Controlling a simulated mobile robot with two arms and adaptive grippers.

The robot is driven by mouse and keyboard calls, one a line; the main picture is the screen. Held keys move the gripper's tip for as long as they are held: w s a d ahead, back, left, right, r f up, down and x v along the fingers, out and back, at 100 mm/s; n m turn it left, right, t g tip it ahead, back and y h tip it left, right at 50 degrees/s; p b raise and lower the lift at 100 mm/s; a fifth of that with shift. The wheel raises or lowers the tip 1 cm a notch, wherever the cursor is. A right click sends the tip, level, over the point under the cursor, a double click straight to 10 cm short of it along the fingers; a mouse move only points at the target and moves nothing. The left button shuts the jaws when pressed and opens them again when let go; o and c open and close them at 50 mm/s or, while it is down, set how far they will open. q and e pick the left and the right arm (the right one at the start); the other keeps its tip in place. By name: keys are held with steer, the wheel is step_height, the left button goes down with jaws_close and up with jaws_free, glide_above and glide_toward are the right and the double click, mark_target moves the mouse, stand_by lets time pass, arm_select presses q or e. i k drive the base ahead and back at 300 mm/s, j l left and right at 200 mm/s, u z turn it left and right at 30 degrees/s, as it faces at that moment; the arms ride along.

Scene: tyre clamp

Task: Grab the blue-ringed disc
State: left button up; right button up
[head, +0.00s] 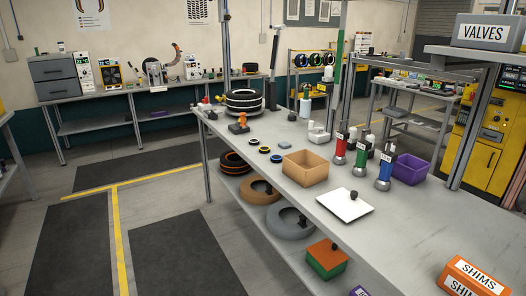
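Several small dark discs lie flat on the long grey workbench (410,222), left of an open cardboard box. The nearest disc (276,158) seems to have a blue ring, but it is small and I cannot be sure of the colour. Another disc (263,149) just behind it has a yellow ring. A third small disc (254,141) lies farther back; its ring colour is hard to tell. Neither of my grippers is in the head view.
The cardboard box (305,168), a white board (344,205) and red, green and blue bottles stand right of the discs. A tyre stack (244,102) and an orange object (239,124) stand behind. The floor left of the bench is clear.

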mark_target(275, 159)
steer(key=i+j+u, duration=0.1)
steer(key=u, duration=0.3)
steer(key=i+u, duration=0.2)
steer(key=u, duration=0.25)
steer(key=i, duration=3.4)
steer(key=i+z, duration=0.15)
steer(key=i, duration=0.35)
steer(key=i+j+z, duration=0.15)
steer(key=i, duration=0.3)
steer(key=i+j+z, duration=0.15)
steer(key=i, duration=0.3)
steer(key=z, duration=1.9)
